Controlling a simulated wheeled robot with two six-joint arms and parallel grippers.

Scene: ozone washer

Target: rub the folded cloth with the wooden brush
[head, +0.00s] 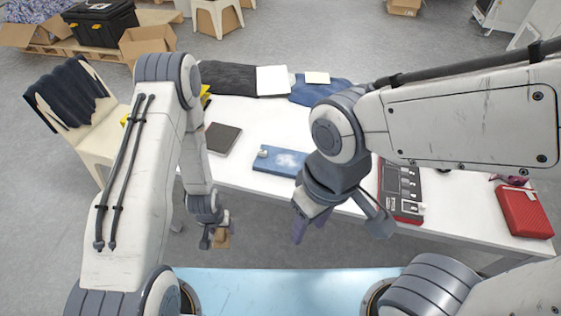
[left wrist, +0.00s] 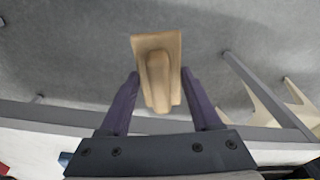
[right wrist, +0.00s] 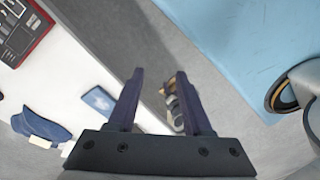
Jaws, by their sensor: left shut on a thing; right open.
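The folded blue cloth (head: 282,162) lies on the white table with a pale patch on top; it also shows in the right wrist view (right wrist: 99,101). The wooden brush (left wrist: 157,70) is tan, with a raised grip. My left gripper (head: 213,236) is shut on it and holds it in front of the table's near edge, lower left of the cloth. The brush's underside is hidden. My right gripper (head: 301,230) is open and empty, pointing down in front of the near edge, close to the cloth. My right arm partly covers the cloth's right end.
On the table (head: 240,178) are a dark notebook (head: 222,138), folded dark clothes (head: 240,78), blue garment (head: 318,92), red-edged tool case (head: 401,190) and red case (head: 524,212). A chair (head: 82,125) stands at left. Bare table surrounds the cloth's left and back sides.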

